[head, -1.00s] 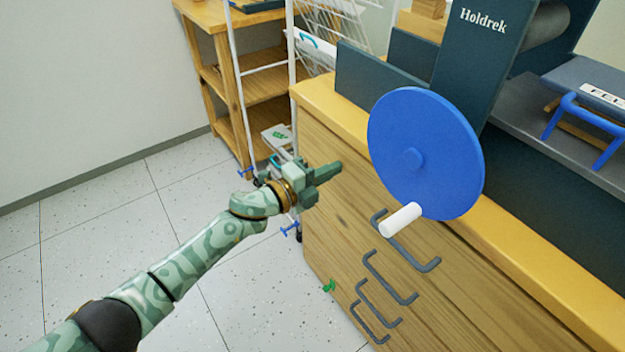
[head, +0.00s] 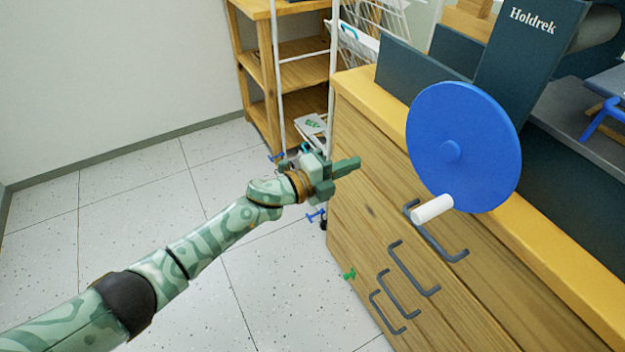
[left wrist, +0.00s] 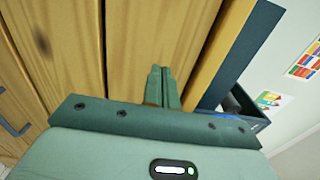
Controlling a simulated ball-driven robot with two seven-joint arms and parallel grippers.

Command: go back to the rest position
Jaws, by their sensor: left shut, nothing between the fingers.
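My left gripper (head: 345,167) is shut and empty, at the end of my green patterned arm. In the head view it shows in front of the left end of the wooden drawer cabinet (head: 350,215), left of the blue crank wheel (head: 463,115). In the left wrist view its fingers (left wrist: 162,85) lie together, with the wooden cabinet front (left wrist: 150,35) beyond them. I cannot tell whether they touch the wood. My right gripper is not in view.
The wheel's white handle (head: 432,209) sticks out over the grey drawer handles (head: 412,270). A wooden shelf (head: 262,65) and a white wire rack (head: 278,75) stand behind my gripper. The tiled floor (head: 110,215) at left is clear.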

